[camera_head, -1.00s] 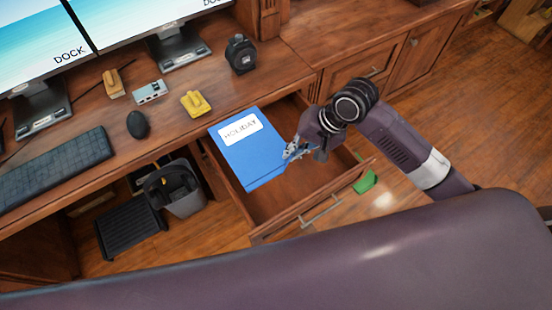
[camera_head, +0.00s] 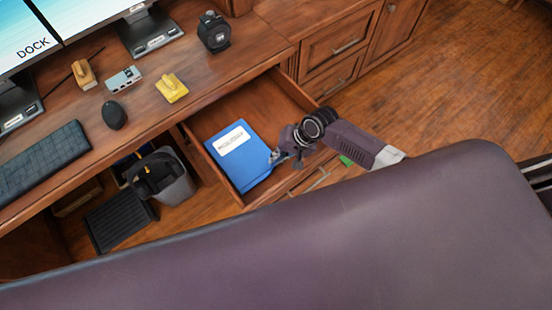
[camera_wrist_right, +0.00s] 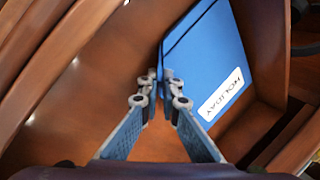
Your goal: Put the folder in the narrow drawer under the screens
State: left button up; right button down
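The blue folder (camera_head: 248,168) with a white "HOLIDAY" label is inside the open wooden drawer (camera_head: 252,106) under the desktop, toward its left and front part. My right gripper (camera_head: 274,157) is at the folder's right edge. In the right wrist view, the fingertips (camera_wrist_right: 160,84) are close together with the edge of the folder (camera_wrist_right: 205,55) between them. The folder looks slightly tilted there; whether it rests fully on the drawer floor I cannot tell. My left gripper is not in view.
A grey bin (camera_head: 165,178) stands left of the drawer. The back of the drawer is bare.

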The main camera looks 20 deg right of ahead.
jog(key=shift+f, duration=0.5)
jog(key=c, duration=2.2)
grip_release()
jog(key=shift+o, duration=0.2)
jog(key=p+v, duration=0.1)
jog(key=v, duration=1.1)
